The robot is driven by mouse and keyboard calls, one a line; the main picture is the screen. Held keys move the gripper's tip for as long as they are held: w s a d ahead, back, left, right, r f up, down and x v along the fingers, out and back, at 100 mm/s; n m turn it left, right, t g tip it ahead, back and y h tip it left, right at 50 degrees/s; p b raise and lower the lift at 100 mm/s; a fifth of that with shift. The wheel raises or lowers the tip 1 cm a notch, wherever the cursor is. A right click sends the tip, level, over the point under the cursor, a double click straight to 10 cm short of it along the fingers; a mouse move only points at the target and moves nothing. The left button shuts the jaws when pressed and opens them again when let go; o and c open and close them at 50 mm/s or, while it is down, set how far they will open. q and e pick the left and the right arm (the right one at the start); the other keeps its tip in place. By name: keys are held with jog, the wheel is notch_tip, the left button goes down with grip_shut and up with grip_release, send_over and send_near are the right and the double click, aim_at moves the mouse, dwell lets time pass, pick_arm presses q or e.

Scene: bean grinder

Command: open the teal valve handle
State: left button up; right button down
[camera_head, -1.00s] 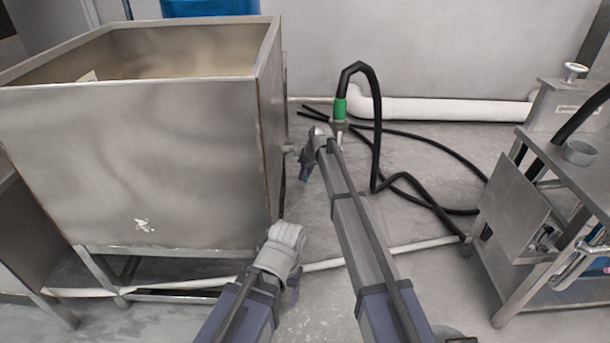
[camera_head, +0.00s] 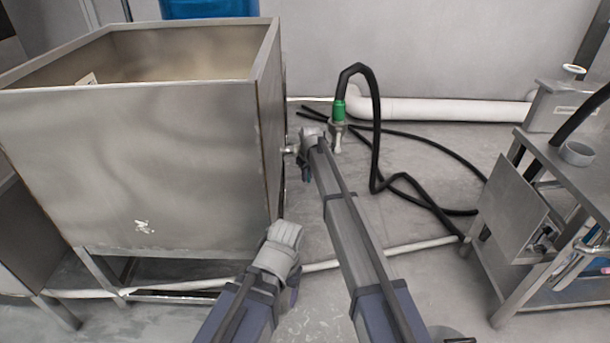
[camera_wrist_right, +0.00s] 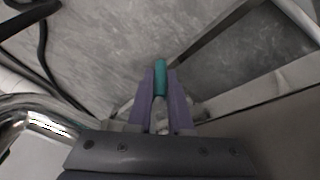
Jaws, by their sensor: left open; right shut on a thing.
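The teal valve handle (camera_wrist_right: 160,78) stands upright between the two purple fingers of my right gripper (camera_wrist_right: 161,98) in the right wrist view. The fingers are shut on it. In the head view my right gripper (camera_head: 306,168) is beside the right wall of the steel tank, near the metal outlet pipe (camera_head: 290,150). My wrist hides most of the valve there. My left gripper (camera_head: 292,297) is low in the head view, in front of the tank's right edge and away from the valve. Its fingers are mostly hidden by its wrist.
The steel tank (camera_head: 140,165) fills the left side. A metal table (camera_head: 590,185) stands at the right. White pipes run along the floor. The floor between tank and table is mostly open.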

jog(key=shift+d+r+h, duration=0.1)
jog(key=shift+d+h, duration=0.45)
jog(key=shift+h, duration=0.55)
jog(key=shift+d+r+n+h+b, duration=0.35)
jog(key=shift+d+h, duration=0.3)
jog(key=shift+h, duration=0.55)
jog(key=c, duration=0.8)
grip_release()
jog(key=shift+c, duration=0.2)
jog(key=shift+r, duration=0.1)
notch_tip(320, 180, up, 10)
jog(key=p, duration=1)
